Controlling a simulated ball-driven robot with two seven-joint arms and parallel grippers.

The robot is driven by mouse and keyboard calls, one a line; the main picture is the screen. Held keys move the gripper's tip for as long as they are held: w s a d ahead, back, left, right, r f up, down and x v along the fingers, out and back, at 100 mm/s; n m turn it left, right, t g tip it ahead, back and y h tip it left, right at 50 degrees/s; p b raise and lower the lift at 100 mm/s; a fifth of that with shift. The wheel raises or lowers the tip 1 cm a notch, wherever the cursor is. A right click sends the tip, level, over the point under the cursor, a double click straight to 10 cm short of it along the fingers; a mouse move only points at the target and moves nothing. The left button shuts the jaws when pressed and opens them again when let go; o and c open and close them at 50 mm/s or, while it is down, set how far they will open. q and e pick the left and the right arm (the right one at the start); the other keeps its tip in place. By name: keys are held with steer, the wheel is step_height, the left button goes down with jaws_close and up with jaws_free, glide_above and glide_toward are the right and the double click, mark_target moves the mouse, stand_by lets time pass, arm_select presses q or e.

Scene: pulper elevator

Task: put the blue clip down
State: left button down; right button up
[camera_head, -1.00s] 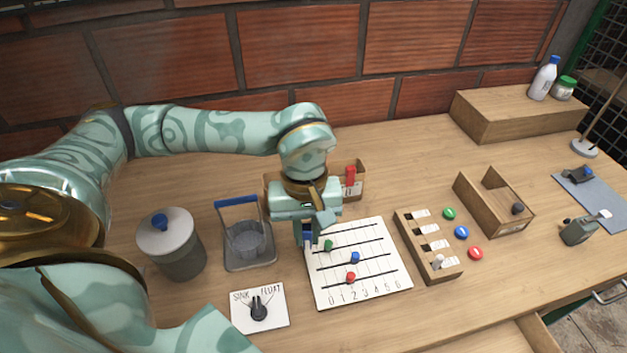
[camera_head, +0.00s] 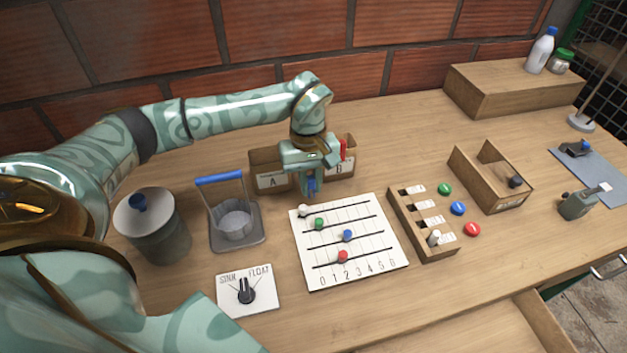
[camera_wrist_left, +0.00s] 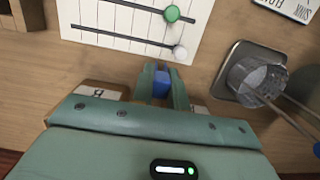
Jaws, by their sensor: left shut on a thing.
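My left gripper (camera_head: 311,188) is shut on the blue clip (camera_head: 311,184), just in front of the wooden box with compartments marked A and B (camera_head: 270,180). In the left wrist view the blue clip (camera_wrist_left: 162,85) sits between the two fingers (camera_wrist_left: 160,75). I cannot tell whether the clip touches the table. A red clip (camera_head: 343,149) stands at the B side of the box. The gripper hides the middle of the box. My right gripper is not in view.
The white slider board (camera_head: 390,262) with several coloured knobs lies just in front. The blue-handled basket stand (camera_head: 238,238) and a lidded grey pot (camera_head: 160,235) stand to the left. A slotted wooden block (camera_head: 410,225) and an open wooden box (camera_head: 480,190) stand to the right.

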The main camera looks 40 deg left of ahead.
arm_select(q)
steer(key=shift+w+a+f, duration=0.2)
steer(key=shift+w+f, duration=0.2)
steer(key=shift+f, duration=0.1)
steer(key=f, duration=0.1)
steer(key=f+b, duration=0.2)
steer(key=f, duration=0.1)
steer(key=shift+w+a, duration=0.15)
steer(key=shift+w, duration=0.15)
steer(key=shift+r, duration=0.1)
steer(key=c, duration=1.8)
jaws_free()
steer(key=o, duration=0.4)
